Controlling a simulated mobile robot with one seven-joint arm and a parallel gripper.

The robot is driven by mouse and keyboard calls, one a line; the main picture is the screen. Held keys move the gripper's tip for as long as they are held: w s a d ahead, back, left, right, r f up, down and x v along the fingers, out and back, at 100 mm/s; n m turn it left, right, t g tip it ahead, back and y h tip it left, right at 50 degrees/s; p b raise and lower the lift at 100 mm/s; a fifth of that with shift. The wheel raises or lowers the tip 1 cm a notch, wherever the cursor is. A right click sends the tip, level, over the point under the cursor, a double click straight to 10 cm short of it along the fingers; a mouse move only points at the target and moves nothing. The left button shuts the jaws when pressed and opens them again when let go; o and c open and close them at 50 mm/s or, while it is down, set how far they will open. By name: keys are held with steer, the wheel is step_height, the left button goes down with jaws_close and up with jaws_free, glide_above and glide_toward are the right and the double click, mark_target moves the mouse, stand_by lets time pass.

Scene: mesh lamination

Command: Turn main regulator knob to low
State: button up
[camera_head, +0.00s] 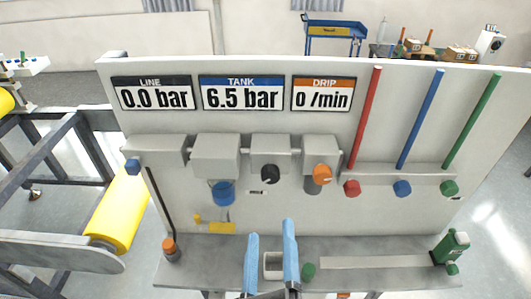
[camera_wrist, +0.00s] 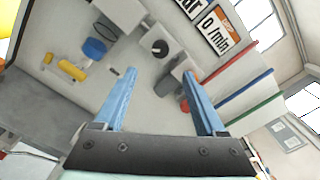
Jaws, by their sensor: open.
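A black round knob (camera_head: 270,173) with a pale mark sits under a grey box in the middle of the white panel (camera_head: 275,125). It shows in the wrist view (camera_wrist: 160,47) ahead of and between my fingertips. No label on it is readable, so I cannot confirm it is the main regulator knob. My gripper (camera_head: 270,231) has two blue fingers, spread apart with nothing between them. In the head view it is below the black knob, apart from it. Displays read LINE 0.0 bar (camera_head: 152,93), TANK 6.5 bar (camera_head: 242,93) and DRIP 0 /min (camera_head: 322,94).
A blue cup-shaped part (camera_head: 223,193) and an orange knob (camera_head: 322,173) flank the black knob. Red, blue and green tubes (camera_head: 420,118) rise at the right. A yellow roller (camera_head: 120,212) is at left. A green bottle (camera_head: 451,246) stands on the shelf (camera_head: 215,262).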

mark_target(271, 179)
steer(key=w+p, duration=0.4)
steer(key=w, duration=0.7)
steer(key=shift+r, duration=0.2)
steer(key=shift+w+f, duration=0.15)
steer(key=shift+w, duration=0.8)
jaws_close()
